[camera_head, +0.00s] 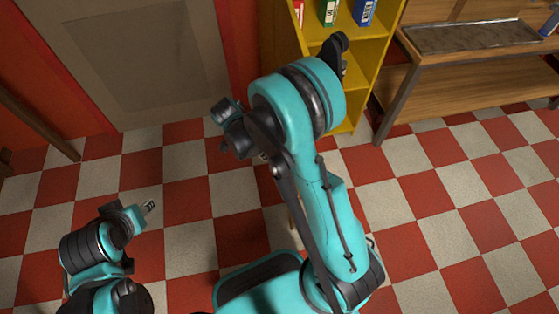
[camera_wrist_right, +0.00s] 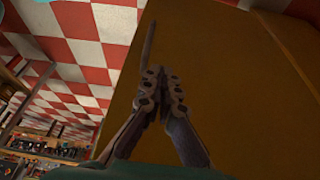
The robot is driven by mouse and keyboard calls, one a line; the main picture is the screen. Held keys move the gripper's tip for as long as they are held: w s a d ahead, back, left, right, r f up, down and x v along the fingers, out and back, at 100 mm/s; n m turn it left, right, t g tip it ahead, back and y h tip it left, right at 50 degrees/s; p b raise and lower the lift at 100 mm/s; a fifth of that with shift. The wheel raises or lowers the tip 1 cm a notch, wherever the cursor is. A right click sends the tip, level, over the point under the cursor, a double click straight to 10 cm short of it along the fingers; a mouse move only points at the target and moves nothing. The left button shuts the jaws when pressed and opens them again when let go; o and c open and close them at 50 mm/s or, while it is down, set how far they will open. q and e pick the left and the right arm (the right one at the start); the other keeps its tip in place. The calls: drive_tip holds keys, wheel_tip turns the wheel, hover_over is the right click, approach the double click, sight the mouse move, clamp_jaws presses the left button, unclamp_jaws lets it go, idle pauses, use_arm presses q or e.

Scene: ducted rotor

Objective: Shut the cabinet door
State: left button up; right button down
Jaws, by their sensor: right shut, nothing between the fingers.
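The yellow cabinet (camera_head: 362,72) stands open-fronted at the top centre of the head view, partly behind my right arm. A broad brown-yellow panel (camera_wrist_right: 225,85), which looks like the cabinet door, fills much of the right wrist view. In the head view my arm hides most of the door; I cannot tell its angle. My right gripper (camera_wrist_right: 172,88) is shut and empty in front of the panel; I cannot tell whether it touches. My left gripper (camera_head: 149,207) is low at the left in the head view, away from the cabinet; its jaws are too small to read.
A wooden workbench (camera_head: 475,75) stands right of the cabinet. A grey door (camera_head: 135,55) in a red wall is at the back left. The checkered floor (camera_head: 185,190) between my arms is clear.

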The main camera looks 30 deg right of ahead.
drive_tip(key=s+d+f+b, duration=0.2)
drive_tip(key=d+f+b, duration=0.3)
drive_tip(key=d+f, duration=0.2)
drive_tip(key=shift+s+d+f, duration=0.15)
drive_tip(key=shift+s+f, duration=0.1)
drive_tip(key=shift+f, duration=0.8)
drive_tip(key=shift+d, duration=0.1)
